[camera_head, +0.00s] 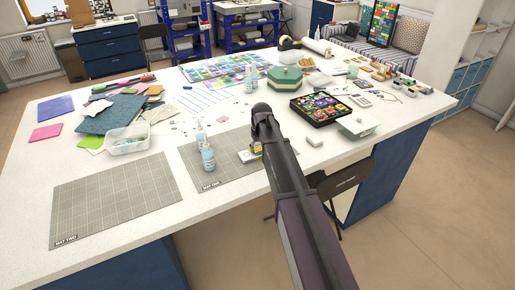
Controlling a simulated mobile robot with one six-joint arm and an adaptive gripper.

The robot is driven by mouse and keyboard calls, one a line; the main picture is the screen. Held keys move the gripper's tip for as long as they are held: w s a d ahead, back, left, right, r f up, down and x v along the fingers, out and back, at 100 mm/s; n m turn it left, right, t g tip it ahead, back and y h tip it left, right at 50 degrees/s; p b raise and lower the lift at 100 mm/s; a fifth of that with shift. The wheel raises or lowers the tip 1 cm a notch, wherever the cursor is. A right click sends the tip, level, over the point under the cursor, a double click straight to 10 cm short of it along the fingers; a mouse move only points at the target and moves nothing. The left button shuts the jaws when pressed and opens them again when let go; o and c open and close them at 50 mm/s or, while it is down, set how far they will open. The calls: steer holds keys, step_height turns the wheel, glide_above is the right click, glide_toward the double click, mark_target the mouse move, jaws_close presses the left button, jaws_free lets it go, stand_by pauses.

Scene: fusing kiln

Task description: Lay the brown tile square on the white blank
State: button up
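My arm reaches over the white worktable (110,222) from the lower right. My gripper (257,148) is at its far end, low over the right grey cutting mat (222,176). It is small and dark, and the arm partly hides it, so its fingers cannot be made out. A small pale piece with yellow and dark on it (246,156) lies on the mat just left of and below the gripper. It may be the white blank, but I cannot be sure. I cannot pick out the brown tile for certain; what the gripper holds, if anything, is unclear.
A clear tub (128,141), a green lidded box (285,79) and a black tray of coloured pieces (320,108) stand around. The left mat (115,198) is bare.

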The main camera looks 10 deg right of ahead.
mark_target(260, 154)
steer(key=o, duration=0.4)
steer(key=shift+r, duration=0.1)
steer(key=r+p, duration=0.4)
steer(key=s+r+p, duration=0.1)
steer(key=r+p, duration=0.7)
steer(key=shift+s+d, duration=0.25)
steer(key=shift+s, duration=0.1)
stand_by(0.4)
steer(key=shift+s, duration=0.15)
stand_by(0.6)
steer(key=s+m, duration=0.1)
steer(key=s, duration=0.8)
steer(key=s+m+g, duration=0.1)
steer(key=s, duration=0.8)
steer(key=s+m, duration=0.1)
steer(key=s, duration=0.8)
steer(key=shift+a+f+g, duration=0.1)
steer(key=shift+a+g, duration=0.25)
steer(key=shift+g, duration=0.05)
steer(key=shift+f, duration=0.1)
steer(key=shift+f+b, duration=1.4)
